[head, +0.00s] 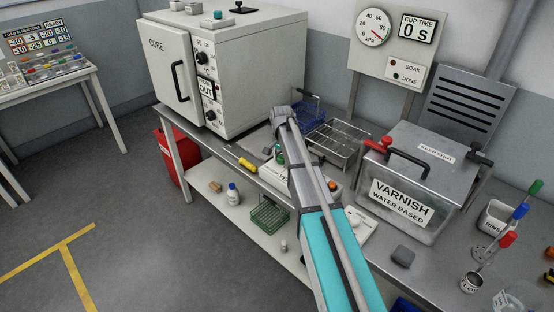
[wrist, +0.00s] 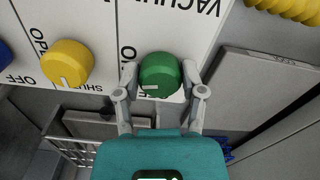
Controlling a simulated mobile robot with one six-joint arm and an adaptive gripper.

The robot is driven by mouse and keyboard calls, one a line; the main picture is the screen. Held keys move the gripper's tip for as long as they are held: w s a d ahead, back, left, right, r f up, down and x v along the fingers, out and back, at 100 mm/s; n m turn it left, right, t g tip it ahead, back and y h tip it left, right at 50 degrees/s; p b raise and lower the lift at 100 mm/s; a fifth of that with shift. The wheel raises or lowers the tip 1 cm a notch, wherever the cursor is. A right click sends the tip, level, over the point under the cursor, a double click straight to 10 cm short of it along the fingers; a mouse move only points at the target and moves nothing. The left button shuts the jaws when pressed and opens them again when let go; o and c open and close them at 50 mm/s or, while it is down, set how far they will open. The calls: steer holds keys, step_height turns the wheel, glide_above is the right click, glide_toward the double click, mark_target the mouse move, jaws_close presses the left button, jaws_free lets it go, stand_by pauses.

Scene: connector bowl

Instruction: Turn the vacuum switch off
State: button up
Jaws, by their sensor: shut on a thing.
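In the wrist view, a round green knob (wrist: 159,72) sits on a white panel (wrist: 105,25), below the upside-down, partly cut-off word VACUUM. A white mark shows on the knob's lower left edge. My gripper (wrist: 160,77) has one finger on each side of this knob and is shut on it. The lettering beside the green knob is partly hidden by the left finger. In the head view, my arm covers much of the panel, and the grip on the knob cannot be made out.
A yellow knob (wrist: 67,63) is left of the green one, with a blue knob (wrist: 4,52) at the edge. In the head view, the CURE oven (head: 225,60) stands left, the varnish tank (head: 420,180) right. A gauge (head: 373,27) hangs behind. A wire rack (head: 335,143) is close by.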

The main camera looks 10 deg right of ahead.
steer(key=n, duration=0.4)
steer(key=shift+w+d, duration=0.15)
steer(key=shift+d, duration=0.1)
steer(key=n, duration=0.8)
steer(key=shift+a+n, duration=0.1)
steer(key=shift+n, duration=1.6)
steer(key=shift+a, duration=0.1)
steer(key=o, duration=1.1)
steer(key=shift+o, duration=0.2)
steer(key=shift+r, duration=0.1)
